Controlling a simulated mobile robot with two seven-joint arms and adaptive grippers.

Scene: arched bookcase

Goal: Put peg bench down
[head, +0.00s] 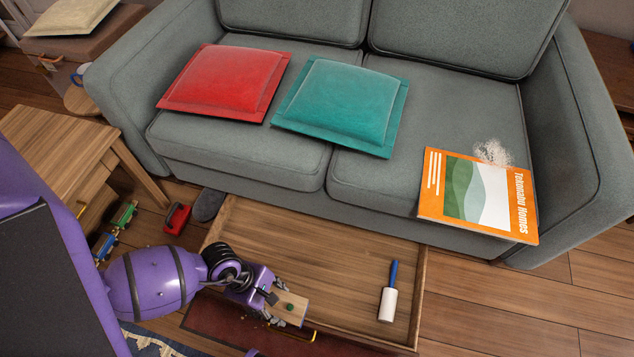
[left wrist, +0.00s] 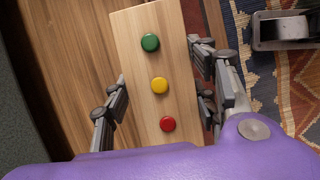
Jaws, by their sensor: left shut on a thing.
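The peg bench (head: 291,307) is a pale wooden block over the front left part of the open drawer (head: 335,255). In the left wrist view the peg bench (left wrist: 150,110) shows a green, a yellow and a red peg in a row. My left gripper (head: 270,298) is shut on it, with fingers on both long sides in the left wrist view (left wrist: 160,88). I cannot tell whether the bench touches the drawer. My right gripper is not in view.
A lint roller (head: 389,292) lies in the drawer's right part; the drawer's middle is bare. The grey sofa (head: 240,155) behind holds a red cushion (head: 225,82), a teal cushion (head: 342,105) and a magazine (head: 478,195). Toy train cars (head: 123,215) stand at left.

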